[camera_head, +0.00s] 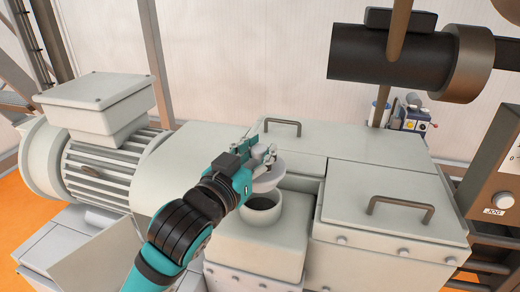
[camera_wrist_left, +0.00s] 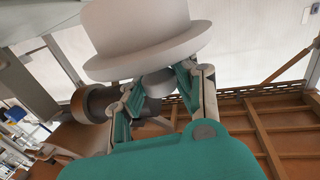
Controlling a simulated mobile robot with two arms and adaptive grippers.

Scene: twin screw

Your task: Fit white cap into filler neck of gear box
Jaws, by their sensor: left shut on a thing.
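My left gripper (camera_head: 262,158) is shut on the white cap (camera_head: 267,178). In the head view the cap is a pale disc held just above and slightly behind the round filler neck (camera_head: 264,208). The neck's dark opening faces up and is mostly visible, and the cap appears apart from it. In the left wrist view the cap (camera_wrist_left: 145,35) fills the upper part, its wide flange tilted in the picture, with the gripper fingers (camera_wrist_left: 158,90) beneath it. The neck rises from the grey gear box (camera_head: 255,250). My right gripper is not in view.
A grey cover with a dark handle (camera_head: 400,205) stands right of the neck. Another handle (camera_head: 283,122) is on the housing behind. A finned motor (camera_head: 90,165) is at left. A dark horizontal cylinder (camera_head: 400,60) hangs at upper right. The space directly above the opening is partly taken by the cap.

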